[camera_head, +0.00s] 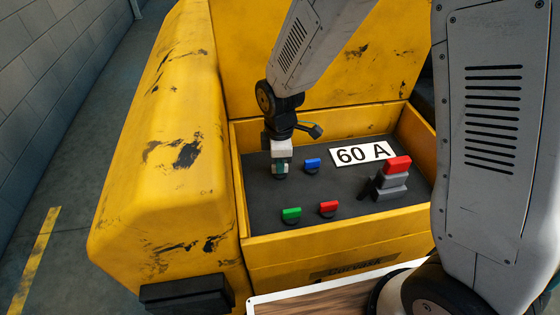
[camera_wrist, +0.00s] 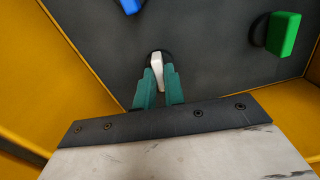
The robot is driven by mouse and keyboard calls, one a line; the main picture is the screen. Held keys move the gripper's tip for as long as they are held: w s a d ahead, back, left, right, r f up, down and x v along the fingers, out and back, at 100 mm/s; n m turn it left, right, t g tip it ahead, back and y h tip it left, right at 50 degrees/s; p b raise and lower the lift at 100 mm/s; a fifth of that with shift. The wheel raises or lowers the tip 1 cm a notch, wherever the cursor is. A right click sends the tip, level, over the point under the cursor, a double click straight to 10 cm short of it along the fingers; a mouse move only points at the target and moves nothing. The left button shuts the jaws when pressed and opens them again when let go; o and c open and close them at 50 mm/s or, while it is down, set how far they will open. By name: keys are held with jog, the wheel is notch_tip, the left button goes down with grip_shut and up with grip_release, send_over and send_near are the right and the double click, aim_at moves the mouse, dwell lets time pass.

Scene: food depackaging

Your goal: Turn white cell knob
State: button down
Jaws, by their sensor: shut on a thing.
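The white cell knob (camera_wrist: 157,70) shows in the wrist view as a narrow white handle on a dark round base, on the dark panel (camera_wrist: 210,60). My gripper (camera_wrist: 160,90) has its two green fingers closed on either side of the knob. In the head view my gripper (camera_head: 280,168) points straight down at the left rear part of the panel. It hides the white knob there.
A blue knob (camera_head: 312,164), a green knob (camera_head: 291,213) and a red knob (camera_head: 328,207) stand nearby on the panel. A red-topped grey switch (camera_head: 396,165) and a "60 A" label (camera_head: 362,153) are to the right. A yellow rim (camera_head: 340,227) surrounds the panel.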

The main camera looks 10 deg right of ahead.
jog(key=shift+n, duration=0.6)
jog(key=c, duration=1.5)
grip_release()
notch_tip(320, 180, up, 8)
jog(key=shift+f, duration=0.1)
